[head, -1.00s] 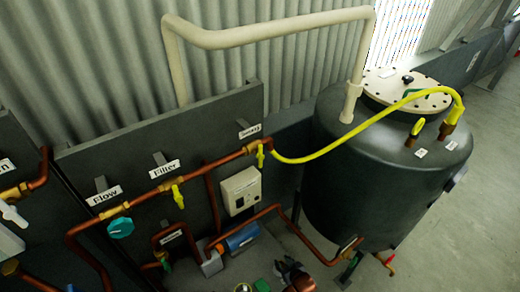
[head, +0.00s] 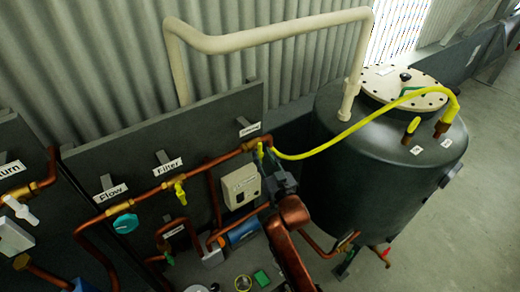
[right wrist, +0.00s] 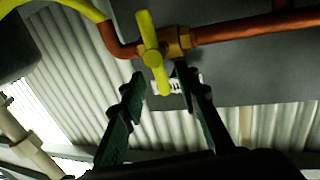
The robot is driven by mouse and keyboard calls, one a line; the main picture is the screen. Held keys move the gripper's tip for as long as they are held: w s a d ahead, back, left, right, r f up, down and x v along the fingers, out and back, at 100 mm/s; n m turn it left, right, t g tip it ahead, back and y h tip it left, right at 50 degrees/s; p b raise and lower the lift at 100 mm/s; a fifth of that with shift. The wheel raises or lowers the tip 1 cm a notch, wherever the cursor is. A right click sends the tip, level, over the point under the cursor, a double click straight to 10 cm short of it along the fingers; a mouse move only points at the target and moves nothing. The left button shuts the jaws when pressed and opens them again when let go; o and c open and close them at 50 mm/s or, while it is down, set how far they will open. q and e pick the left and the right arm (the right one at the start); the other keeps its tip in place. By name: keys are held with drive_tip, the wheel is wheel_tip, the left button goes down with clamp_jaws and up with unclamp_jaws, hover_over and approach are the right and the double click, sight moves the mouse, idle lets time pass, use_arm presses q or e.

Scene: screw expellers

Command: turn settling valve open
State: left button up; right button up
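A valve with a yellow handle (head: 260,151) sits at the right end of the upper copper pipe, below a white label (head: 249,129) too small to read; I take it for the settling valve. In the right wrist view the yellow handle (right wrist: 150,45) stands crosswise to the pipe on a brass body (right wrist: 180,41). My right gripper (head: 272,165) is close beside this valve. In the right wrist view its two fingers (right wrist: 160,75) are apart, with the handle's lower end between the tips; contact cannot be told. My left gripper is out of view.
A yellow hose (head: 335,143) runs from this valve to the dark tank (head: 370,170) on the right. Left along the pipe are a yellow Filter valve (head: 180,194) and a teal Flow knob (head: 125,223). A white box (head: 241,186) is just below left of my right gripper.

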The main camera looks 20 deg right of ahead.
sight(261, 151)
drive_tip(key=w, duration=0.2)
drive_tip(key=shift+w+a, duration=0.1)
drive_tip(key=shift+w, duration=0.8)
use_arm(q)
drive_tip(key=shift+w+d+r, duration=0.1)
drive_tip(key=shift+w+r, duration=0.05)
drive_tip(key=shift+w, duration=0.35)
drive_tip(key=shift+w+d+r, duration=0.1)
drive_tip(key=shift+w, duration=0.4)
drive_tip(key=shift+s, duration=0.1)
use_arm(e)
drive_tip(key=shift+c, duration=0.4)
drive_tip(key=c, duration=0.3)
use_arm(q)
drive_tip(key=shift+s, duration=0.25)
use_arm(e)
clamp_jaws()
